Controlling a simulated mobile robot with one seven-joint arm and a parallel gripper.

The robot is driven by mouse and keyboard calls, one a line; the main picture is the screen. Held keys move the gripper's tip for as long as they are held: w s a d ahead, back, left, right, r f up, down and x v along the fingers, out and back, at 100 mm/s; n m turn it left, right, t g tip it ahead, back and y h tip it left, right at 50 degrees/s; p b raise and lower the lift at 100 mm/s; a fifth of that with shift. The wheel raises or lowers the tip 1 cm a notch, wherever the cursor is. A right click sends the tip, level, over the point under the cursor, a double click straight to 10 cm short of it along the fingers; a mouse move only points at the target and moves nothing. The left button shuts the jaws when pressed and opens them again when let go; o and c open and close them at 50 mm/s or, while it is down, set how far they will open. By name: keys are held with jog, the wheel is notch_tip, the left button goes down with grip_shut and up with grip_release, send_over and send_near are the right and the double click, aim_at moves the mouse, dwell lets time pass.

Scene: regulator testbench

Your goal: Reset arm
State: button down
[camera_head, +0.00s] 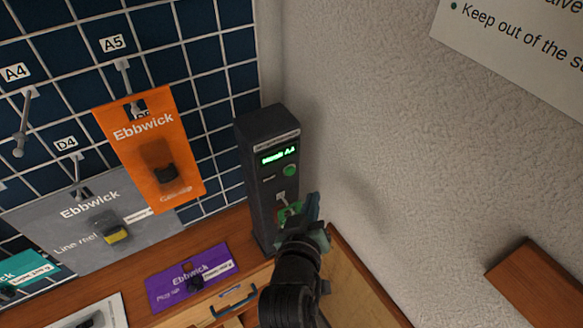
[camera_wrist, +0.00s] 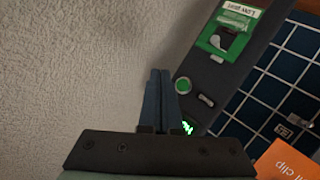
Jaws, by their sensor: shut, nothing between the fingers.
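My gripper (camera_head: 312,212) is in front of the lower right side of a dark upright control box (camera_head: 257,190) in the head view. In the wrist view its two fingers (camera_wrist: 157,85) are together with nothing between them. The box (camera_wrist: 205,62) lies just to the right of the fingers there, with a round green button (camera_wrist: 183,85) close to the fingertips. I cannot tell whether the fingers touch the box. A green lit display (camera_head: 279,155) shows on the box. A green-labelled part (camera_wrist: 228,35) sits at its other end. My gripper partly hides the lower front of the box in the head view.
A blue grid panel (camera_head: 205,55) with hooks is at the left. An orange Ebbwick card (camera_head: 140,130) and a grey one (camera_head: 65,215) hang there. A purple card (camera_head: 160,290) lies on the wooden bench. A rough pale wall (camera_head: 400,150) is right of the box.

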dwell(0.4)
notch_tip(320, 180, up, 26)
jog(key=w+m+t, duration=0.2)
jog(key=t, duration=0.4)
jog(key=s+r+t, duration=0.2)
jog(key=s+r, duration=0.2)
jog(key=r, duration=0.5)
jog(key=s+r+m+t+y, duration=0.1)
jog(key=s+r+t, duration=0.1)
jog(key=s+r, duration=0.3)
jog(key=s+r+m+t, duration=0.1)
jog(key=s+r+t, duration=0.2)
jog(key=r, duration=0.9)
jog(key=shift+s+a+r+y, duration=0.2)
jog(key=shift+s+r+y, duration=0.2)
jog(key=shift+s, duration=0.85)
jog(key=shift+f, duration=0.15)
